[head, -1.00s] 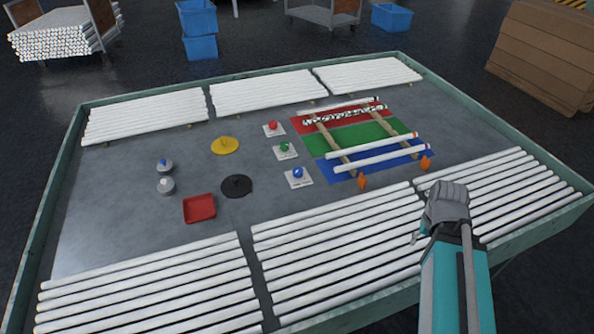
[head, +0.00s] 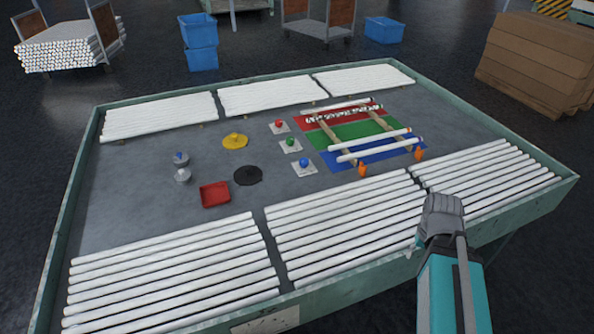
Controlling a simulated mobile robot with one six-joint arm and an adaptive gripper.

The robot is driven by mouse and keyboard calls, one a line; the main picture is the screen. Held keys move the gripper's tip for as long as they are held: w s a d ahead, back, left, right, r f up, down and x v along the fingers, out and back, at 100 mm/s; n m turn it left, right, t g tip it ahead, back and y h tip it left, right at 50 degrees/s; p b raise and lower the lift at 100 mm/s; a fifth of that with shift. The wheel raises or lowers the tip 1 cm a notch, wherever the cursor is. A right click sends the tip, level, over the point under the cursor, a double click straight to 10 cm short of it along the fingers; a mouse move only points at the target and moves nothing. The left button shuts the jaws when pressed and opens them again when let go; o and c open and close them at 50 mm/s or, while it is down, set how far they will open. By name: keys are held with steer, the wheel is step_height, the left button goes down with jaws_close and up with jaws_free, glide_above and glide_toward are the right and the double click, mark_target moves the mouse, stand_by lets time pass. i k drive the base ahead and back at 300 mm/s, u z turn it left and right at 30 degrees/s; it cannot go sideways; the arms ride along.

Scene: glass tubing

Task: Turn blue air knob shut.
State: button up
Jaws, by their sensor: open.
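The blue air knob (head: 303,163) stands on a small white plate on the grey table (head: 130,215), nearest me in a column of three knobs. The green knob (head: 290,142) and the red knob (head: 279,124) are behind it on similar plates. My gripper (head: 443,203) is at the front right, over the near glass tubes and well to the right of the blue knob, apart from it. It is seen from behind, holds nothing that I can see, and is open. The knob's exact turn angle is too small to tell.
Red, green and blue mats (head: 353,131) carry a wooden rack with several tubes, right of the knobs. Orange markers (head: 418,154) stand at its near end. Rows of white tubes (head: 340,225) line the front and back. A red tray (head: 215,194) and black disc (head: 248,175) lie left.

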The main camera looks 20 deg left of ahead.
mark_target(303, 162)
steer(key=k, duration=0.2)
steer(key=u, duration=0.5)
steer(key=i, duration=1.05)
